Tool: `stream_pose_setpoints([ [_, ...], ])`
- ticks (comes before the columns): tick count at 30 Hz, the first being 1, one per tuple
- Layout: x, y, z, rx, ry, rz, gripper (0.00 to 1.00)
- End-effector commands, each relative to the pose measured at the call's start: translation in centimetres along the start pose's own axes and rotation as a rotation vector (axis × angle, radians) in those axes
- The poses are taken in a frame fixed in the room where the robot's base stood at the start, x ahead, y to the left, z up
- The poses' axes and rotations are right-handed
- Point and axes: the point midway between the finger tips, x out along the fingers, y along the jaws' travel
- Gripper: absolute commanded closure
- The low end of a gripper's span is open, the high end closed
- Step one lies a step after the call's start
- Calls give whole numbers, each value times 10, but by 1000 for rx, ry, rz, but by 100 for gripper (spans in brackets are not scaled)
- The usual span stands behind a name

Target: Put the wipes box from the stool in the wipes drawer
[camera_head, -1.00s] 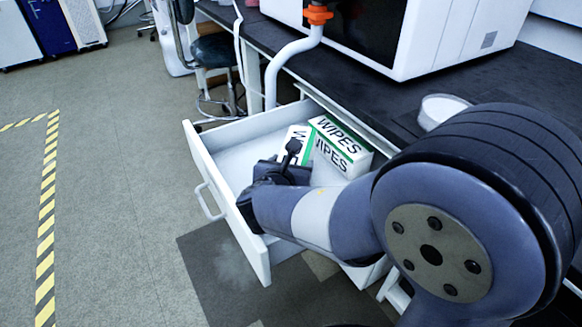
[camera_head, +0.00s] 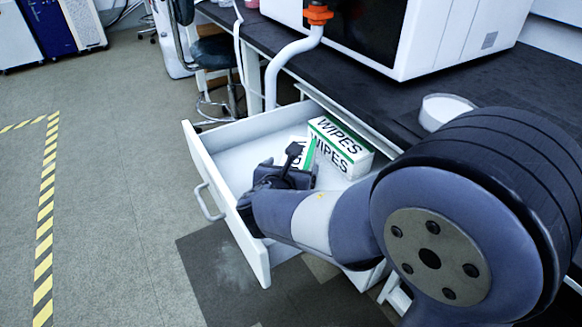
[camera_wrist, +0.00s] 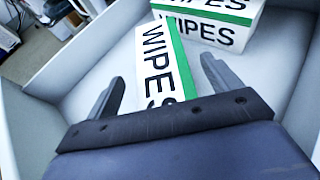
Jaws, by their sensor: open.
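The white wipes drawer (camera_head: 226,208) is pulled open below the dark bench. One white and green wipes box (camera_head: 342,148) stands at its back right; it also shows at the top of the wrist view (camera_wrist: 210,35). A second wipes box (camera_wrist: 155,65) is inside the drawer, in front of the first and at an angle to it. My gripper (camera_head: 300,166) is open over the drawer, with its fingers on either side of this box's near end. The gripper hides most of that box in the head view. Finger contact cannot be told.
The dark bench top (camera_head: 400,110) overhangs the drawer's back and carries a large white machine (camera_head: 450,40) and a round white dish (camera_head: 445,110). A white pipe (camera_head: 275,75) stands close to the drawer's back left corner. A dark-seated stool (camera_head: 217,50) stands behind. The left floor is clear.

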Motion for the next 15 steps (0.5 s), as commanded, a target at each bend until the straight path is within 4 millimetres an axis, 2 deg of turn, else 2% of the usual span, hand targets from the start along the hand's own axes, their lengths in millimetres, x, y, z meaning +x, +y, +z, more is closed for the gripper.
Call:
stream_pose_setpoints([
  [5,0,0,1,0,0,0,15],
  [11,-7,0,16,0,0,0,15],
  [15,-40,1,16,-1,-1,6,15],
])
